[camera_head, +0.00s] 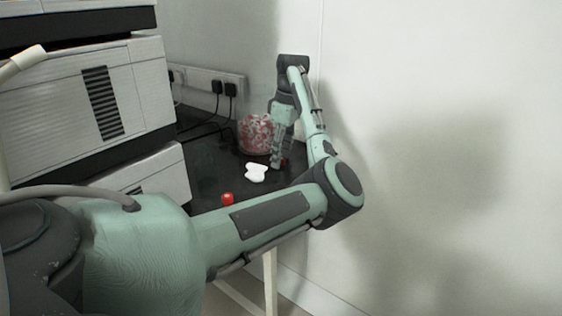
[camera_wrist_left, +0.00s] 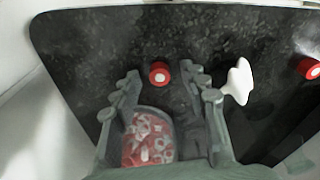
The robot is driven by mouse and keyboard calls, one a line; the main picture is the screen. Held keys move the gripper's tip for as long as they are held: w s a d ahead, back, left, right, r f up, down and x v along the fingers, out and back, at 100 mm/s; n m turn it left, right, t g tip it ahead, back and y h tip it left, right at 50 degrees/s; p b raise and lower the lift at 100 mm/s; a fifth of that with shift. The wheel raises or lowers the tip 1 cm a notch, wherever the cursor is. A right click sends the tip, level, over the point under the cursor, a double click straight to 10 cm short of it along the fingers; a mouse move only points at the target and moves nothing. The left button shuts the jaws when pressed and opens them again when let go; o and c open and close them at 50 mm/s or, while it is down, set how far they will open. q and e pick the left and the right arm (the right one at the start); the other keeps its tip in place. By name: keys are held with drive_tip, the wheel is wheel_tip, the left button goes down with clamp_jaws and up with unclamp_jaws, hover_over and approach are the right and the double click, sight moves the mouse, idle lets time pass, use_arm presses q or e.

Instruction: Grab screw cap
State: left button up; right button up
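A red screw cap with a pale centre (camera_wrist_left: 159,73) lies on the dark table between the fingertips of my left gripper (camera_wrist_left: 163,80) in the left wrist view. The fingers are spread, with clear space on both sides of the cap. In the head view this gripper (camera_head: 279,160) points down at the table's far right, with a bit of red (camera_head: 285,161) showing beside its fingertips. A second red cap (camera_head: 227,198) lies nearer on the table; it also shows at the right edge of the wrist view (camera_wrist_left: 309,68). My right gripper is out of view.
A white lobed object (camera_head: 256,172) lies left of the fingers. Grey stacked instruments (camera_head: 90,105) fill the left. A wall (camera_head: 430,120) is close on the right.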

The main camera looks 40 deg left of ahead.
use_arm(q)
drive_tip(key=c, duration=0.6)
